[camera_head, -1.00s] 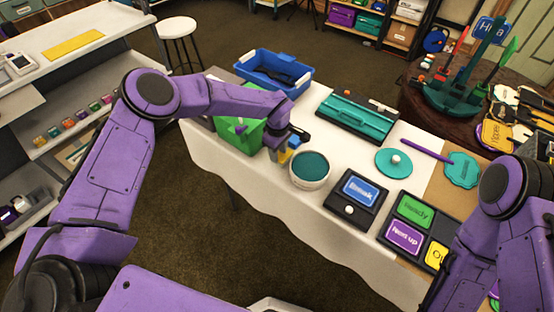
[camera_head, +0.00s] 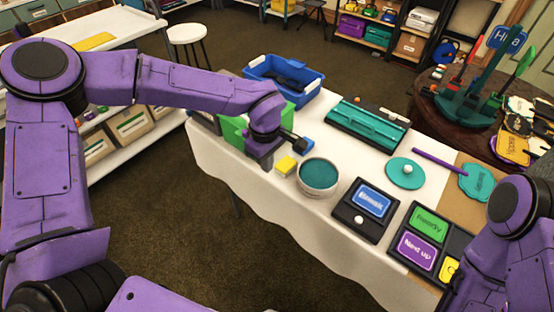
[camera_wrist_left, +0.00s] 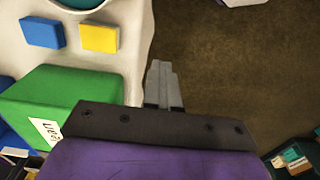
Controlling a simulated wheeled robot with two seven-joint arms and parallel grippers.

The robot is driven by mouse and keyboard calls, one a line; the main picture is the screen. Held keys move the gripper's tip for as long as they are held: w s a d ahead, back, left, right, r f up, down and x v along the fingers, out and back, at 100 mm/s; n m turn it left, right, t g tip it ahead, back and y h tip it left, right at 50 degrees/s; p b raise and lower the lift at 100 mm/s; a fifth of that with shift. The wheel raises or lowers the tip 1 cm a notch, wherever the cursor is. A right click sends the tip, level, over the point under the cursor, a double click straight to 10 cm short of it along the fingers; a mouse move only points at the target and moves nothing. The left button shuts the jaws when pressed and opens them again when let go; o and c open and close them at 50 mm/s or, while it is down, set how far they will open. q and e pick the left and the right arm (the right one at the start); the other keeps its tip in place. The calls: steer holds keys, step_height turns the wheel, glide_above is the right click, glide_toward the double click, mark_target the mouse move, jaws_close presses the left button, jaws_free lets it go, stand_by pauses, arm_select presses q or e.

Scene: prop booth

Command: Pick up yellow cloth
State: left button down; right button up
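A small folded yellow piece (camera_head: 286,165), which looks like the yellow cloth, lies on the white-covered table just left of the round teal-topped tub. It also shows in the left wrist view (camera_wrist_left: 99,38), beside a similar blue piece (camera_wrist_left: 42,32). My left gripper (camera_wrist_left: 163,85) is over the table's front edge, left of the yellow piece and apart from it. Its fingers look close together with nothing between them. In the head view its fingertips are hidden. My right arm shows at the lower right, but its gripper is out of view.
The tub (camera_head: 318,178) stands close to the right of the yellow piece. A green box (camera_head: 236,128) and a blue bin (camera_head: 284,78) stand behind my left gripper. Black sign trays (camera_head: 361,210) lie to the right. A flat yellow sheet (camera_head: 95,41) lies on the left shelf.

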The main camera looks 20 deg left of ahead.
arm_select(q)
steer(key=s, duration=0.1)
steer(key=s+r, duration=0.1)
steer(key=s, duration=0.1)
steer(key=shift+a+r, duration=0.2)
steer(key=shift+r, duration=0.05)
steer(key=shift+c, duration=1.9)
jaws_free()
